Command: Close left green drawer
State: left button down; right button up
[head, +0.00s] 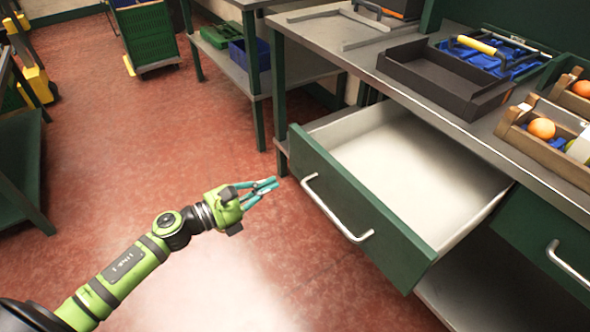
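The left green drawer (345,212) is pulled out from under the workbench, and its pale inside (415,165) looks empty. Its silver bar handle (335,212) is on the green front. My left gripper (274,186) is left of the drawer front, near its left end, and appears apart from it. Its two teal fingers point right, toward the front, and look close together; I cannot tell whether they are fully shut. It seems to hold nothing. My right gripper is not in view.
A second green drawer (547,235) with a handle is at the right, apparently shut. On the workbench (345,58) are a black tray (440,80), blue tools and a wooden crate (545,145) with oranges. The red floor (120,170) is clear left of the drawer.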

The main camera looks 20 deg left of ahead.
aim_at(305, 168)
pick_arm(q)
jog(key=p+x, duration=0.1)
jog(key=x, duration=0.6)
jog(key=shift+w+d, duration=0.2)
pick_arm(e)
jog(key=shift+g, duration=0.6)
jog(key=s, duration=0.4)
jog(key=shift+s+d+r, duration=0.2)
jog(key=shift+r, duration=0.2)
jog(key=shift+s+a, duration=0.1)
